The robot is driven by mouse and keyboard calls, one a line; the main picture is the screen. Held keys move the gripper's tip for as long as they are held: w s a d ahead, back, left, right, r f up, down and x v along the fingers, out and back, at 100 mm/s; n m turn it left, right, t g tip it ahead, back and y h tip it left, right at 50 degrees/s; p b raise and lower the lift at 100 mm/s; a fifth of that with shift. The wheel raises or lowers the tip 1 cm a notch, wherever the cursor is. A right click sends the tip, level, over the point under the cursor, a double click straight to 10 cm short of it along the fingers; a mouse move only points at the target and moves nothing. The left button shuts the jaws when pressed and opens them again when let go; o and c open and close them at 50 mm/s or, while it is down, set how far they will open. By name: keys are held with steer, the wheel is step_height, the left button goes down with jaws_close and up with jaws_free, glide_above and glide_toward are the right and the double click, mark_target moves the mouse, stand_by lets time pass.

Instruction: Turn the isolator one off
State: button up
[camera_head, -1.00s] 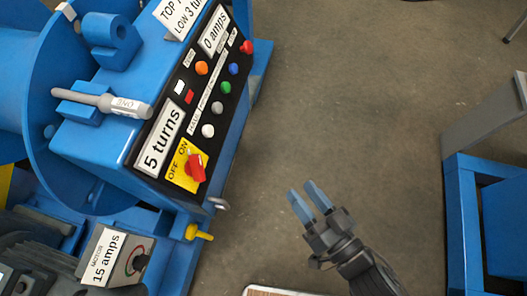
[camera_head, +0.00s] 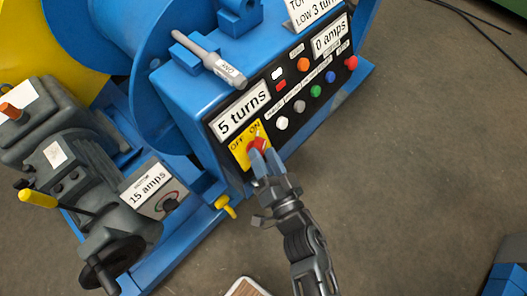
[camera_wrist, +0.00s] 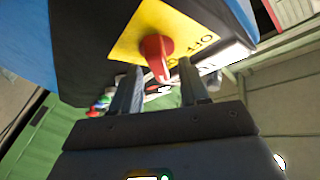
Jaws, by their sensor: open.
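The isolator's red knob (camera_head: 257,144) sits on a yellow plate (camera_head: 239,153) marked OFF and ON, at the lower left of the black control panel. My gripper (camera_head: 262,157) is open at the knob, its two fingers reaching toward it from below in the head view. In the wrist view, the red knob (camera_wrist: 157,50) lies ahead of and between the two fingers (camera_wrist: 160,82), with its handle end near the gap. I cannot tell whether the fingers touch it. The fingers partly hide the knob and plate in the head view.
The panel also carries a white "5 turns" sign (camera_head: 241,111), coloured buttons (camera_head: 315,91) and a "0 amps" display (camera_head: 330,36). A grey handle labelled ONE (camera_head: 215,60) lies on the blue housing. A motor box (camera_head: 153,191) and yellow lever (camera_head: 226,206) are near.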

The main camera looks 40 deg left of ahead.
steer(key=shift+w+a, duration=0.25)
steer(key=shift+a, duration=0.3)
jaws_close()
